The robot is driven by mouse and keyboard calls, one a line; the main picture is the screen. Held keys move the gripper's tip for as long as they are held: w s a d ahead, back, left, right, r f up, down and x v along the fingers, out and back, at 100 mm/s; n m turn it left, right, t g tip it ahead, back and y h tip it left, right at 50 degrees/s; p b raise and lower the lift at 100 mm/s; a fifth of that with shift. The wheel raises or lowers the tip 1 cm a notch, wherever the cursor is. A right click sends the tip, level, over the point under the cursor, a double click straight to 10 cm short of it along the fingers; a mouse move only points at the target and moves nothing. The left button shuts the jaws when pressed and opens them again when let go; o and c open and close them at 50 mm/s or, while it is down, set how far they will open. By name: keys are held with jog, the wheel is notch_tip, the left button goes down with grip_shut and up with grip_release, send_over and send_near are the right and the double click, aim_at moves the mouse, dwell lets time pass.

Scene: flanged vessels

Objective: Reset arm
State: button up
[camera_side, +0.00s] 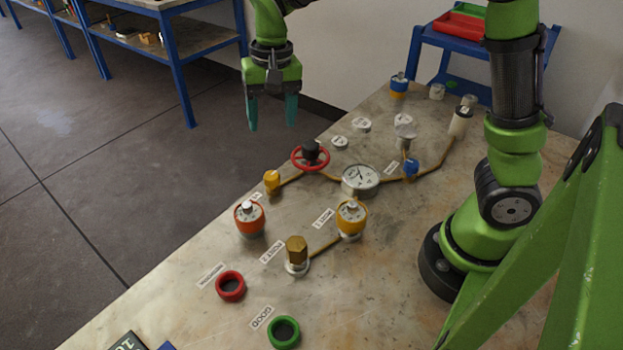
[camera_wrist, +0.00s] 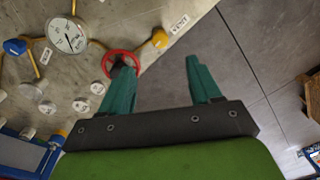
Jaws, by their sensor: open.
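My gripper (camera_side: 272,112) hangs above the far edge of the table in the side view, fingers pointing down. Its two teal fingers are apart with nothing between them. In the wrist view the gripper (camera_wrist: 158,78) also shows open and empty. The red handwheel valve (camera_side: 310,155) is below and to the right of the fingers in the side view. In the wrist view the red wheel (camera_wrist: 121,62) is partly hidden behind the left finger. My gripper touches nothing.
The marble table (camera_side: 180,300) carries a gauge (camera_side: 360,180), an orange-topped vessel (camera_side: 249,218), a yellow-topped vessel (camera_side: 351,218), a brass fitting (camera_side: 297,252), a red ring (camera_side: 230,286) and a green ring (camera_side: 284,332). Red trays (camera_side: 460,27) stand on a blue stand behind.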

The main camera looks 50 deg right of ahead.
jog(key=s+d+r+n+t, duration=0.1)
jog(key=s+r+t, duration=0.1)
jog(key=s, duration=0.6)
jog(key=s+d+r+n+t+y, duration=0.1)
jog(key=s+d+r+t, duration=0.1)
jog(key=s, duration=0.6)
jog(key=r+t, duration=0.1)
jog(key=t, duration=0.1)
jog(key=shift+s+d+r+n+t, duration=0.2)
jog(key=shift+s+r+n+t, duration=0.1)
jog(key=shift+s+r+n, duration=0.1)
